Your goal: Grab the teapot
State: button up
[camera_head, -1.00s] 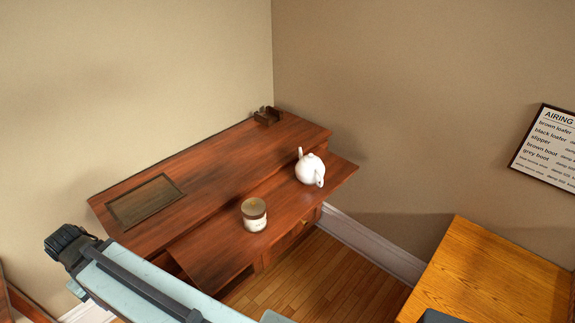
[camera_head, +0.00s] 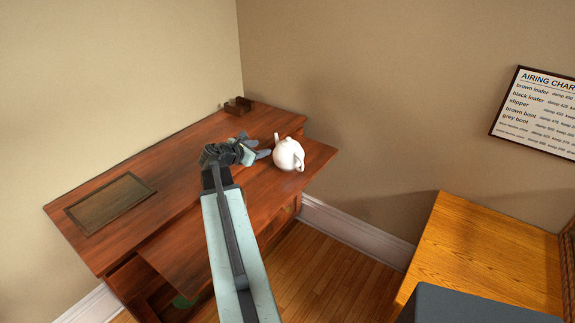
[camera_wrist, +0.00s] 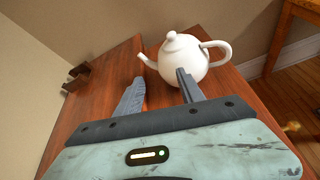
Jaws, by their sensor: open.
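The white teapot (camera_head: 289,154) stands upright on the right part of the wooden desk. In the wrist view the teapot (camera_wrist: 183,58) is just ahead of the fingers, with its spout to the left and its handle to the right. My gripper (camera_head: 262,149) is open and empty, just left of the teapot in the head view. In the wrist view the gripper (camera_wrist: 160,85) has its right finger overlapping the front of the teapot's body. I cannot tell whether that finger touches it.
The reddish wooden desk (camera_head: 160,160) carries a framed panel (camera_head: 110,203) at left and a small dark holder (camera_head: 239,105) at the back. A yellow wooden table (camera_head: 480,250) stands at right. An airing chart (camera_head: 540,110) hangs on the wall.

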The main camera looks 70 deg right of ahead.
jog(key=n+g+h, duration=0.1)
jog(key=n, duration=0.1)
send_near(287, 139)
jog(key=s+d, duration=0.1)
jog(key=d, duration=0.2)
jog(key=b+x, duration=0.1)
jog(key=x, duration=0.1)
jog(key=b+x, duration=0.1)
jog(key=x, duration=0.2)
jog(key=f+b+x, duration=0.1)
jog(key=x, duration=0.2)
jog(key=shift+a, duration=0.1)
jog(key=shift+r, duration=0.1)
jog(key=shift+a, duration=0.1)
grip_shut()
dwell(0.6)
